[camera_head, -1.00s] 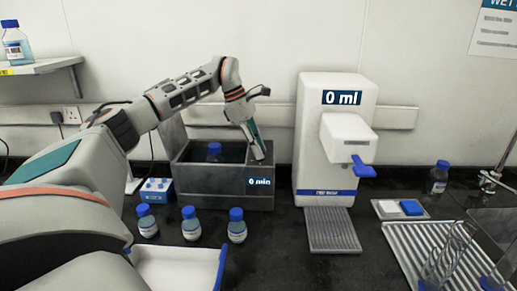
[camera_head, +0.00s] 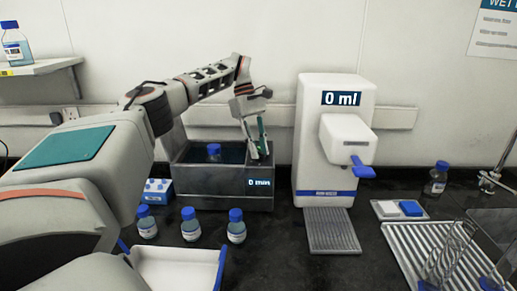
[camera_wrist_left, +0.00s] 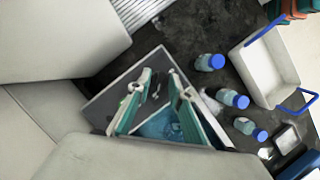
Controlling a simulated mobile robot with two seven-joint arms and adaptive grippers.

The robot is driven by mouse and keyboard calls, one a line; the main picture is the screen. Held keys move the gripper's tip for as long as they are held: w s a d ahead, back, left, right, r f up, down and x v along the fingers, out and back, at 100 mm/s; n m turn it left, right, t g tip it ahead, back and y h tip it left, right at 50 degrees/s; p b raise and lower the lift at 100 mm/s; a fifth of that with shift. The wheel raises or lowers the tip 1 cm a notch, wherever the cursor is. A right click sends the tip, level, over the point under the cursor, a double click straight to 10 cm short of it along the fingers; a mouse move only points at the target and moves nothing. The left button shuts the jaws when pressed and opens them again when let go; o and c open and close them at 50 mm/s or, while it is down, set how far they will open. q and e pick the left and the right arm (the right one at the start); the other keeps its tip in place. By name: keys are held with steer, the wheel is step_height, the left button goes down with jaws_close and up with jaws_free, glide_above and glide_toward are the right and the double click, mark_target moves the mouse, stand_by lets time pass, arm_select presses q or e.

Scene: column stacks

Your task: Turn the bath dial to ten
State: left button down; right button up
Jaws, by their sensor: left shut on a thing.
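The grey water bath (camera_head: 215,192) stands on the dark bench against the back wall, with a blue-capped bottle (camera_head: 214,152) in its water. Its front display (camera_head: 259,182) reads 0 min. My left gripper (camera_head: 258,153) reaches down to the bath's right rim above the display and is shut on the bath dial, which its fingers hide. In the left wrist view, the fingers (camera_wrist_left: 161,82) show over the bath (camera_wrist_left: 103,108). My right gripper is not in view.
Several blue-capped bottles (camera_head: 191,224) stand in front of the bath, behind a white tray (camera_head: 184,266). A white dispenser (camera_head: 310,140) reading 0 ml stands close to the right. A ribbed rack (camera_head: 410,240) holds glassware at the right.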

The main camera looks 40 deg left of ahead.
arm_select(q)
steer(key=shift+f, duration=0.1)
stand_by(0.4)
steer(key=c, duration=1.8)
jaws_free()
step_height(320, 180, up, 10)
steer(key=shift+r, duration=0.1)
